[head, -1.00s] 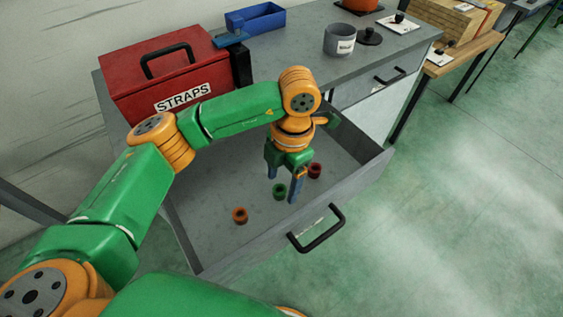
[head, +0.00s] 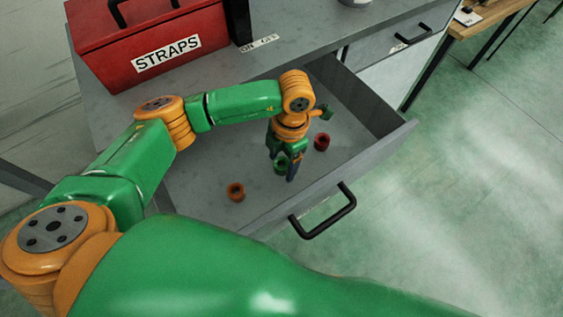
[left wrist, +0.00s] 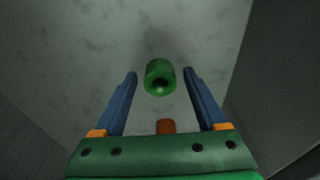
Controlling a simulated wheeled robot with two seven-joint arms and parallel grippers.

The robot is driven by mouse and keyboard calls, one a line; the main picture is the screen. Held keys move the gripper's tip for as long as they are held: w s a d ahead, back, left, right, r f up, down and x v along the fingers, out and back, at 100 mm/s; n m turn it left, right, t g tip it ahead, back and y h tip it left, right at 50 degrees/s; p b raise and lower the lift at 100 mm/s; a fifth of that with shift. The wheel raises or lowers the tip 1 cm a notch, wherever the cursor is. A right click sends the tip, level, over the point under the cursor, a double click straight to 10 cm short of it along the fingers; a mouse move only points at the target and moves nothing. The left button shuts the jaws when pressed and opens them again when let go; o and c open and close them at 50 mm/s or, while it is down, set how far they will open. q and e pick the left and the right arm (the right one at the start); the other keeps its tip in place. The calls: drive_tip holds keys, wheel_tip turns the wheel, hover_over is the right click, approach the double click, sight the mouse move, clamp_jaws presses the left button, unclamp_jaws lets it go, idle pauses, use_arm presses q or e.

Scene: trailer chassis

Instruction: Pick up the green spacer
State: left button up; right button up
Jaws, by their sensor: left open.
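The green spacer (left wrist: 160,76) is a short ring with a hole. In the left wrist view it shows ahead, centred between the blue fingertips. In the head view the green spacer (head: 281,167) is partly hidden by my left gripper (head: 287,172), which points down into the open drawer. My left gripper (left wrist: 160,78) is open, with a finger on either side of the spacer and a visible gap at each side. I cannot tell how far the tips are above the drawer floor. My right gripper is not in view.
An orange spacer (head: 236,192) and a red spacer (head: 322,142) lie in the same drawer (head: 205,179). The drawer walls rise around my gripper. A black handle (head: 325,212) is on the drawer front. A red STRAPS box (head: 150,45) stands on the bench top.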

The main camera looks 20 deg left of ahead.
use_arm(q)
clamp_jaws()
drive_tip(key=shift+r, duration=0.1)
